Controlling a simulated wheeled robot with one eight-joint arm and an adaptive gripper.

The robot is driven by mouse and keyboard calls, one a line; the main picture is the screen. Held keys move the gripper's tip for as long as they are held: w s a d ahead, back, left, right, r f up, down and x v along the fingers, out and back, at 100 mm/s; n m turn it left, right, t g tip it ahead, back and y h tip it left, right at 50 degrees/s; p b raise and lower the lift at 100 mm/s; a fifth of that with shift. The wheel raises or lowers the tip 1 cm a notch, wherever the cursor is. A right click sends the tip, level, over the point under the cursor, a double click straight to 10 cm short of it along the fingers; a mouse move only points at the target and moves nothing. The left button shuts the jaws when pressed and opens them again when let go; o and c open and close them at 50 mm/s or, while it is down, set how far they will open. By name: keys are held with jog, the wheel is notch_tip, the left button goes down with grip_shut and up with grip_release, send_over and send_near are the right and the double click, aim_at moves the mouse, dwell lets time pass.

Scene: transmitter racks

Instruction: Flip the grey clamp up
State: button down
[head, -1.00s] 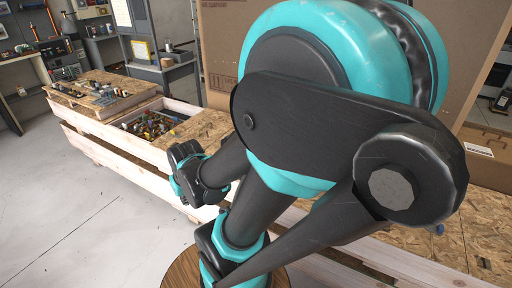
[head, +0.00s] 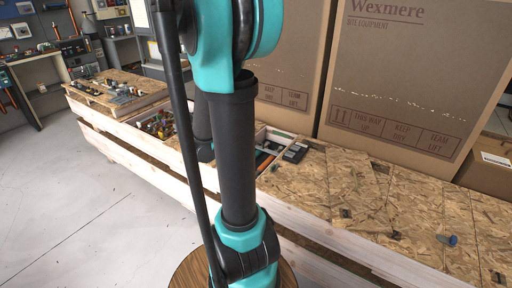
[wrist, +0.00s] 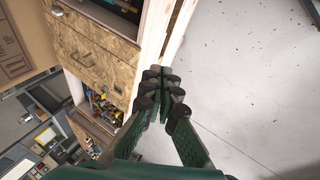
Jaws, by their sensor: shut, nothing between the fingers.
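I cannot pick out the grey clamp for certain in either view. Small dark metal fittings (head: 345,212) sit on the chipboard top in the head view, too small to identify. A small metal fitting (wrist: 85,57) also shows on the chipboard in the wrist view. My gripper (wrist: 163,88) is shut and empty in the wrist view, its green fingers and dark pads close together. It appears over the bench's pale wooden edge and the grey floor, apart from the fittings. The head view does not show my fingertips clearly, as my arm blocks part of the bench.
A long chipboard bench (head: 340,190) with pale plank sides runs across the head view. Its recesses hold coloured parts (head: 157,125) and tools. Large cardboard boxes (head: 415,75) stand behind it. The floor (head: 75,205) at left is clear.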

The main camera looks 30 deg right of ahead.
jog(key=w+d+f+n+h, duration=0.2)
jog(key=w+d+n, duration=0.2)
jog(key=w+d, duration=0.45)
jog(key=w+d+f+n+h, duration=0.1)
jog(key=w+d+f+n, duration=0.3)
jog(key=d, duration=0.3)
jog(key=w+d+f+n+h, duration=0.2)
jog(key=w+d+f+n, duration=0.2)
jog(key=d+f, duration=0.3)
jog(key=w+d+f+n+h, duration=0.2)
jog(key=w+d+f+n, duration=0.1)
jog(key=d, duration=0.6)
jog(key=shift+w+f+n, duration=0.2)
jog(key=shift+w+f, duration=0.25)
jog(key=shift+f, duration=0.2)
jog(key=shift+w+f+n, duration=0.2)
jog(key=shift+w+f, duration=0.2)
jog(key=shift+f, duration=0.25)
jog(key=shift+d+f+h, duration=0.25)
jog(key=shift+d+h, duration=0.05)
jog(key=shift+d, duration=0.1)
jog(key=x, duration=0.9)
jog(key=shift+w+d+f, duration=0.1)
jog(key=shift+d+f, duration=0.2)
